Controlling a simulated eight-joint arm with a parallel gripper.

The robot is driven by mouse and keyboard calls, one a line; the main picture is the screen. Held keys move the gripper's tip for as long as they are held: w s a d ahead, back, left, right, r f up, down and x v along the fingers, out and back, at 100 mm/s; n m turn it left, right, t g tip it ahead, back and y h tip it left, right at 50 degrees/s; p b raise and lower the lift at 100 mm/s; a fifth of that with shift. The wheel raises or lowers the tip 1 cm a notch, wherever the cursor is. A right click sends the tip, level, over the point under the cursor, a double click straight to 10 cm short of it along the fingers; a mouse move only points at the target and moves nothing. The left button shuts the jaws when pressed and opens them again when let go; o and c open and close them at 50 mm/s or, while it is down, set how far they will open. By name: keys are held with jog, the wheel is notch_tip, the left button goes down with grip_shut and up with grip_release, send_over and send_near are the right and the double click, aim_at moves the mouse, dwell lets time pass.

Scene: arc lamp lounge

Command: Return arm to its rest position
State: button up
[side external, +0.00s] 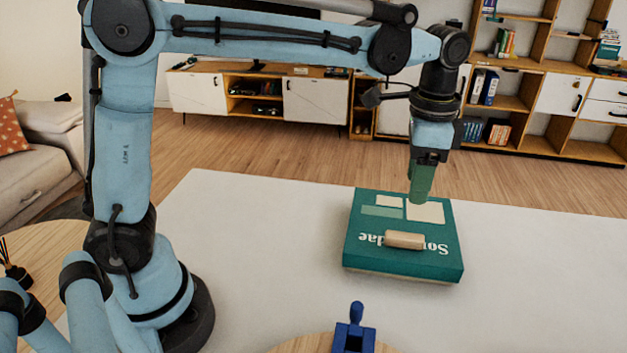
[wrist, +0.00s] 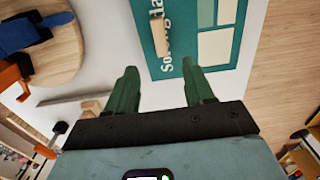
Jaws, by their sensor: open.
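My gripper (side external: 420,196) hangs pointing down over the far part of a green box (side external: 363,238) in the side external view. In the wrist view my gripper (wrist: 158,78) has its two green fingers spread apart with nothing between them. The box also shows at the top of the wrist view (wrist: 181,52). A pale wooden block (side external: 404,240) lies on top of the box, apart from the fingers; it also shows in the wrist view (wrist: 157,33). The exact height of the fingertips above the box is hard to tell.
The box rests on a white table (side external: 270,225). A blue clamp-like object (side external: 354,330) stands on a round wooden board (side external: 305,343) at the front. A sofa (side external: 40,150) and shelves (side external: 510,90) are farther off.

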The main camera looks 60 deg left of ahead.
jog(key=shift+s+r, duration=0.1)
jog(key=shift+r, duration=0.05)
jog(key=s+a+f+n+t, duration=0.4)
jog(key=s+a+n+t, duration=0.3)
jog(key=s+a+n, duration=0.2)
jog(key=shift+s+a, duration=1.2)
jog(key=shift+s, duration=0.25)
